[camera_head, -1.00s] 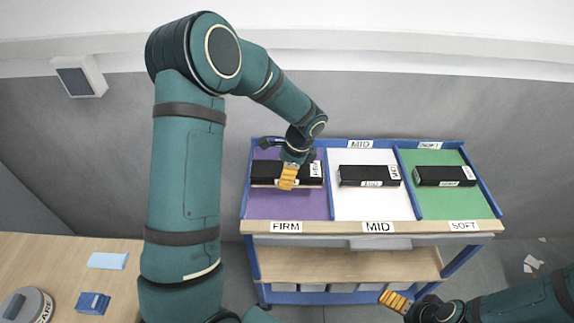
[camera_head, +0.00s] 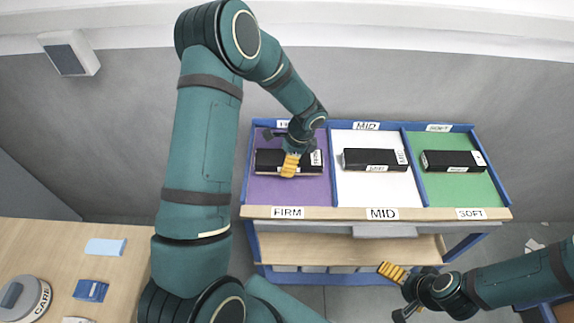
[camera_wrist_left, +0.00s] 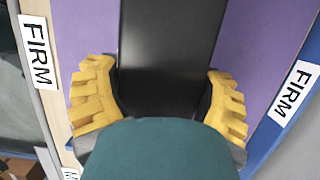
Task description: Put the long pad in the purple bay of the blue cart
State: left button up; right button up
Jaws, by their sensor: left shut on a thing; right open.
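A long black pad (camera_head: 265,157) with a white label at its right end lies level in the purple bay (camera_head: 305,191) of the blue cart (camera_head: 246,165), marked FIRM. My left gripper (camera_head: 290,165) reaches down over the pad's middle and is shut on it. In the left wrist view the pad (camera_wrist_left: 170,40) runs between the yellow fingers, over the purple floor. I cannot tell whether the pad fully rests on that floor. My right gripper (camera_head: 391,271) is open and empty, low in front of the cart.
The white MID bay (camera_head: 378,191) and the green SOFT bay (camera_head: 455,190) each hold a similar black pad. Low blue walls divide the bays. A wooden table (camera_head: 50,255) at the left carries a light blue pad (camera_head: 105,247), a dark blue block (camera_head: 91,290) and a round grey item (camera_head: 22,297).

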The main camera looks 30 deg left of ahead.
pick_arm(q)
notch_tip(320, 180, down, 3)
jog(key=shift+r, duration=0.2)
jog(key=o, duration=1.2)
jog(key=v, duration=1.2)
jog(key=shift+p, duration=0.4)
jog(key=shift+s, duration=0.1)
